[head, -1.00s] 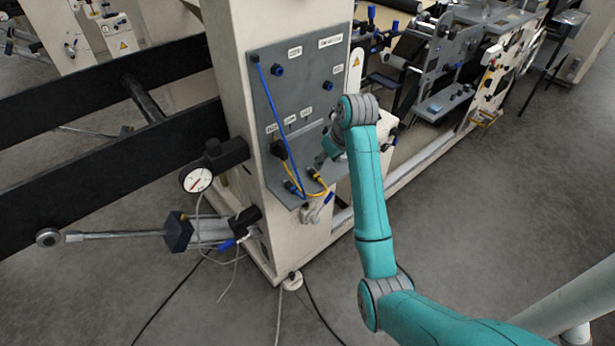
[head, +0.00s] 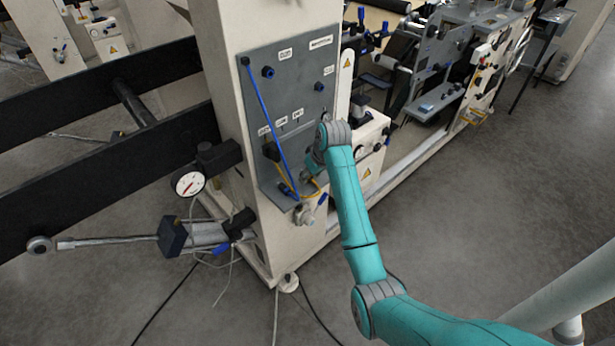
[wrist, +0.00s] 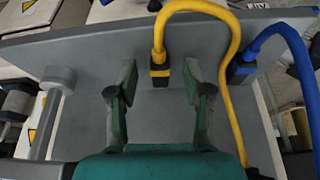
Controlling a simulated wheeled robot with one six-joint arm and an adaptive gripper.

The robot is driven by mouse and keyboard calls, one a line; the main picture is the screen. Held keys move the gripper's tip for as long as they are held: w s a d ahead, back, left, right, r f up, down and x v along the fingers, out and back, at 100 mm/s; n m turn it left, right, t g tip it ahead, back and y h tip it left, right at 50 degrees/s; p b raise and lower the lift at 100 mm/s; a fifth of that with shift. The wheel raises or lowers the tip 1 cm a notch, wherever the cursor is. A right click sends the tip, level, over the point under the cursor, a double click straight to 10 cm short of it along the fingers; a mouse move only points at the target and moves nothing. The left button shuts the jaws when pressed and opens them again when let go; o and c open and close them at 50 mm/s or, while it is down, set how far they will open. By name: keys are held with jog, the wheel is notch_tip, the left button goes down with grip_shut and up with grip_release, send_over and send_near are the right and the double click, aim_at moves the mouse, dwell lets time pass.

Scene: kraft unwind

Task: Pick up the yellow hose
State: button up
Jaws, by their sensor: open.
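The yellow hose (wrist: 228,75) shows in the wrist view as a loop with a black end fitting (wrist: 160,75) near the middle of the grey panel. In the head view the yellow hose (head: 290,181) is a short strip low on the panel, partly hidden by my arm. My gripper (wrist: 160,85) is open, with its two fingers apart and the black fitting seen between their tips. I cannot tell how far beyond the fingertips the fitting lies. My gripper is mostly hidden behind my wrist in the head view.
A blue hose (head: 268,125) runs down the grey panel (head: 300,75); it also shows right of the yellow one in the wrist view (wrist: 270,38). A pressure gauge (head: 188,183) sticks out at left. Open floor (head: 450,230) lies at right.

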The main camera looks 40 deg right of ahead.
jog(key=shift+f, duration=0.2)
grip_shut()
jog(key=shift+r, duration=0.1)
